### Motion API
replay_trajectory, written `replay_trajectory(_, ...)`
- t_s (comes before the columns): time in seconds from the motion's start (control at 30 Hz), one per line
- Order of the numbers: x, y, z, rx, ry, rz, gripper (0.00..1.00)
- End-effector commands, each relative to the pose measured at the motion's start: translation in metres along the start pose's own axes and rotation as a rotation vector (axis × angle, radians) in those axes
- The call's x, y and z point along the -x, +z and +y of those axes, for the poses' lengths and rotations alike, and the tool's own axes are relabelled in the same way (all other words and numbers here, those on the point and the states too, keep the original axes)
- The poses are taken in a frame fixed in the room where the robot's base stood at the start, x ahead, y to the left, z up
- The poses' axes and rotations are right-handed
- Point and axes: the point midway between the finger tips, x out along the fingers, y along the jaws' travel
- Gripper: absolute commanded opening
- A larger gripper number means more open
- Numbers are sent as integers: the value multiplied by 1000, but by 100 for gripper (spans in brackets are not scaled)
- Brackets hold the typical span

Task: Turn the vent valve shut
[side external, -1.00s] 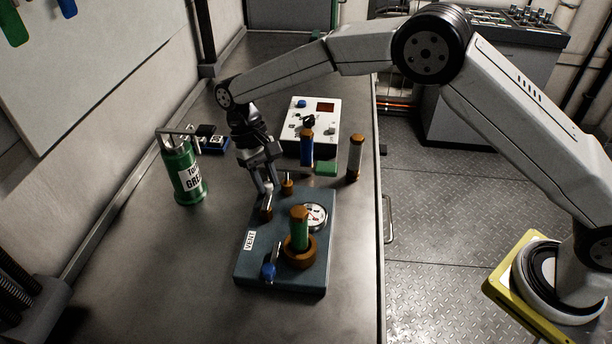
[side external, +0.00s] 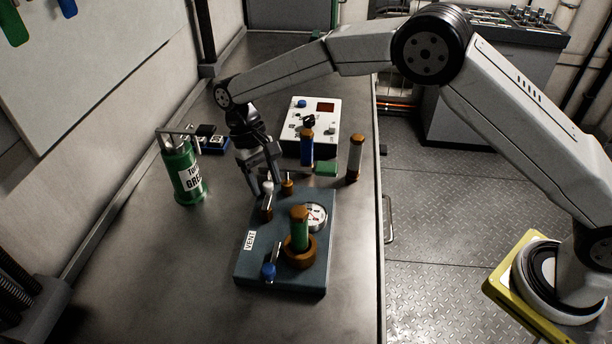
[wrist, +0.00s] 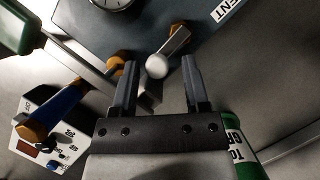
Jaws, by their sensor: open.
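The teal block (side external: 285,275) with the VENT label (side external: 250,240) sits on the bench. At its far left corner is a brass valve body (side external: 266,213) with a short lever ending in a white ball (side external: 267,187). In the wrist view the lever (wrist: 174,44) slants from the brass body to the white ball (wrist: 157,66), near the VENT label (wrist: 232,8). A second lever with a blue ball (side external: 268,270) is at the block's near edge. My gripper (side external: 267,190) is open, fingers either side of the white ball. Finger contact with the ball cannot be told.
A green-and-brown cylinder (side external: 299,228) stands in a brass ring by a gauge (side external: 315,215). A brass fitting (side external: 287,186) is close right of my gripper. Blue (side external: 307,148) and grey (side external: 355,158) cylinders stand behind. A green canister (side external: 187,170) is left. The front-left bench is clear.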

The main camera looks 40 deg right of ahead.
Motion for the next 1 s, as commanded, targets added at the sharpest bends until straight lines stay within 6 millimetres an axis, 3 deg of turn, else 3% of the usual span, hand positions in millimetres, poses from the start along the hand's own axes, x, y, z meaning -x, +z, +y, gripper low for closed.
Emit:
replay_trajectory(0.37, -2, 5, 8, -193, -77, -2, 65)
replay_trajectory(1.0, -10, 26, 15, -755, -309, -2, 65)
